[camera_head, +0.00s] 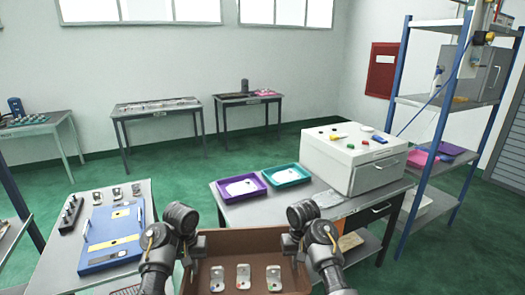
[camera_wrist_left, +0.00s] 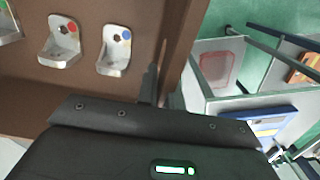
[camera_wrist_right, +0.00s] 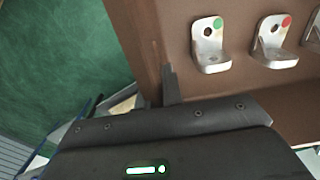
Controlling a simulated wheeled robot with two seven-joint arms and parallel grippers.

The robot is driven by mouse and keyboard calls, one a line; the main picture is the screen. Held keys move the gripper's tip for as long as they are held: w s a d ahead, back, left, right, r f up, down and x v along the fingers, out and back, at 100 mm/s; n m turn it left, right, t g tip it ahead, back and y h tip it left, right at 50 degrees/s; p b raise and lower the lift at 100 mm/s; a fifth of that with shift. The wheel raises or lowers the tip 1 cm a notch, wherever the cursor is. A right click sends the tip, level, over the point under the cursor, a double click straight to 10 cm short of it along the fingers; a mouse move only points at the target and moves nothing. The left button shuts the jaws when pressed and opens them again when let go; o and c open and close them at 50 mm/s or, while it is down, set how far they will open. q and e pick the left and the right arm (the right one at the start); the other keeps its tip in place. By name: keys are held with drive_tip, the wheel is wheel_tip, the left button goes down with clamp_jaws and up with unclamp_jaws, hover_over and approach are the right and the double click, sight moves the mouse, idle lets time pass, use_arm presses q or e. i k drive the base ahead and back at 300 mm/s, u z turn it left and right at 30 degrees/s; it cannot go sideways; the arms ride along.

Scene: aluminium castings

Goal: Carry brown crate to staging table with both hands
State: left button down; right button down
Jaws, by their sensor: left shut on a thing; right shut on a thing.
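The brown crate (camera_head: 240,238) is at the bottom centre of the head view, in front of me, its lower part cut off by the frame. Its inside also shows in the left wrist view (camera_wrist_left: 120,15) and its wall in the right wrist view (camera_wrist_right: 140,30). My left gripper (camera_head: 188,260) is shut on the crate's left wall and my right gripper (camera_head: 296,252) is shut on its right wall. Metal brackets (camera_head: 244,276) with coloured dots stand inside the crate. I cannot tell which table is the staging table.
A grey table ahead bears a purple tray (camera_head: 241,188), a teal tray (camera_head: 286,175) and a white box (camera_head: 353,160). A left table holds a blue fixture (camera_head: 112,237) and brackets. Back tables (camera_head: 157,106) stand by the wall. A blue-post shelf (camera_head: 440,110) is at right. Green floor is clear between.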

sight(273, 209)
drive_tip(key=i, duration=1.1)
drive_tip(key=z, duration=2.75)
drive_tip(key=i, duration=1.45)
drive_tip(key=u, duration=1.6)
